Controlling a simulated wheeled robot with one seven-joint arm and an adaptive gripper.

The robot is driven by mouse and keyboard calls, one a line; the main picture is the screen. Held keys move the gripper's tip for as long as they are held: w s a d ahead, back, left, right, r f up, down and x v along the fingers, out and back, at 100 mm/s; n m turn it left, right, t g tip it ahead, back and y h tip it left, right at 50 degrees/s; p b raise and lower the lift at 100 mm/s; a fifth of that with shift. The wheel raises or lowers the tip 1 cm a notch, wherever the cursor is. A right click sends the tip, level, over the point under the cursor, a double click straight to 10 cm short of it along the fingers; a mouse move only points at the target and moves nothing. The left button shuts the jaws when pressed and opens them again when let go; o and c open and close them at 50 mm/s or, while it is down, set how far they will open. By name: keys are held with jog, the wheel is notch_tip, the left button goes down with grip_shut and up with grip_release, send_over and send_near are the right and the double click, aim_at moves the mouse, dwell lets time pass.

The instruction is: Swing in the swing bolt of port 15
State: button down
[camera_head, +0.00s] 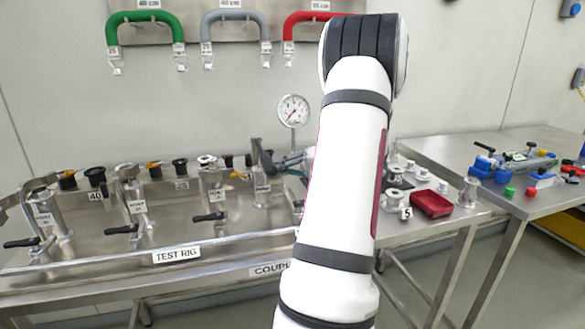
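The test rig (230,250) stands on the steel table at left, with a row of ports along it. The rightmost visible port post (262,188) has a small label that I cannot read clearly, so I cannot confirm which port is 15. My gripper (272,162) is at the upper part of this post, beside or touching it; I cannot tell which. My white arm hides most of the gripper and whatever lies behind it. The swing bolt of port 15 cannot be made out. Whether the fingers are open or shut is not clear.
Ports with black handles (122,229) stand to the left. A pressure gauge (293,111) rises behind my gripper. Green, grey and red hoses (235,15) hang on the wall. A red tray (431,204) and small metal fittings lie at right, before another table (505,150).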

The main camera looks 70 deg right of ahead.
aim_at(245, 176)
jog(key=shift+w+a+f, duration=0.25)
jog(key=shift+w+a, duration=0.45)
jog(key=shift+a, duration=0.25)
jog(key=shift+w+a+f, duration=0.2)
jog(key=shift+w+a, duration=0.45)
jog(key=shift+a, duration=0.25)
jog(key=shift+a+b, duration=0.55)
